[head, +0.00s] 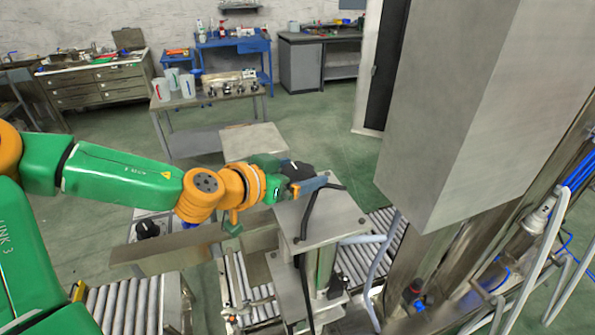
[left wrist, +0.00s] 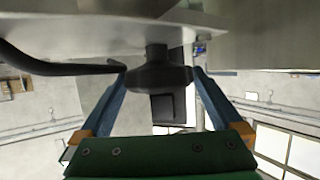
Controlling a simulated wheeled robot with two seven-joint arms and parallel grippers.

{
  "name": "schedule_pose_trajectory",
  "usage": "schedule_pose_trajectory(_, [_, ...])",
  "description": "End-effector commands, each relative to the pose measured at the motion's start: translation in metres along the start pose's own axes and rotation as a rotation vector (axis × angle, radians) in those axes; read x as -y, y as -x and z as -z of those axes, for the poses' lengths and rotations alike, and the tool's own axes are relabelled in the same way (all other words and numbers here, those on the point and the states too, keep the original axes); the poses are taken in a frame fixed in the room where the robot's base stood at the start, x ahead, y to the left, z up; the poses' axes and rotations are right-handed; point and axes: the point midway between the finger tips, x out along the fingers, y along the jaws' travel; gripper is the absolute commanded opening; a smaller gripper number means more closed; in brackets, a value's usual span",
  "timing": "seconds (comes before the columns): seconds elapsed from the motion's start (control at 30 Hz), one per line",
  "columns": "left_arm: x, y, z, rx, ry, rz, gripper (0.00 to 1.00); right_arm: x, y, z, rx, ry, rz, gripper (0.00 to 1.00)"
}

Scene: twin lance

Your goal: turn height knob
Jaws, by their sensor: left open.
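A black knob (left wrist: 157,76) with a lobed rim sits under a grey metal plate in the left wrist view. My left gripper (left wrist: 160,82) is open, with one blue finger on each side of the knob. I cannot tell whether either finger touches it. In the head view my left gripper (head: 312,186) is at the top plate of the machine, and a dark knob (head: 297,169) shows partly behind it. Another black knob (head: 147,229) stands on the left side of the machine. My right gripper is not in view.
A grey metal top plate (head: 335,215) with a black bent bar (head: 308,208) lies close to the gripper. Roller conveyors (head: 372,245) run below. A large grey box-shaped column (head: 450,110) stands to the right. A table with white jugs (head: 188,86) is behind.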

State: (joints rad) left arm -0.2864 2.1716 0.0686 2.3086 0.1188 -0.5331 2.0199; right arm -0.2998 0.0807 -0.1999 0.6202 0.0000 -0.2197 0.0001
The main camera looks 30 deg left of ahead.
Motion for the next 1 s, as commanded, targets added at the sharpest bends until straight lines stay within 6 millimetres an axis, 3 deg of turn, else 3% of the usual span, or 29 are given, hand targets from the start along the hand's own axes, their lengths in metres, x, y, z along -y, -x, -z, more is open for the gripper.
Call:
schedule_pose_trajectory(0.17, [0.0, 0.0, 0.0, 0.0, 0.0, 0.0, 1.0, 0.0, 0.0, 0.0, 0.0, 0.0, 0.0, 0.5])
schedule_pose_trajectory(0.43, [0.0, 0.0, 0.0, 0.0, -0.001, -0.001, 0.32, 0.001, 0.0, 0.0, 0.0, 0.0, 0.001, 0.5])
schedule_pose_trajectory(0.77, [0.001, 0.001, 0.002, -0.002, -0.02, -0.055, 0.32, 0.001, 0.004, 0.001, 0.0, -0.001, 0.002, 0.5])
schedule_pose_trajectory(1.0, [0.002, 0.001, 0.002, -0.003, -0.084, -0.21, 0.32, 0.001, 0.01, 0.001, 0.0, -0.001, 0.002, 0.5])
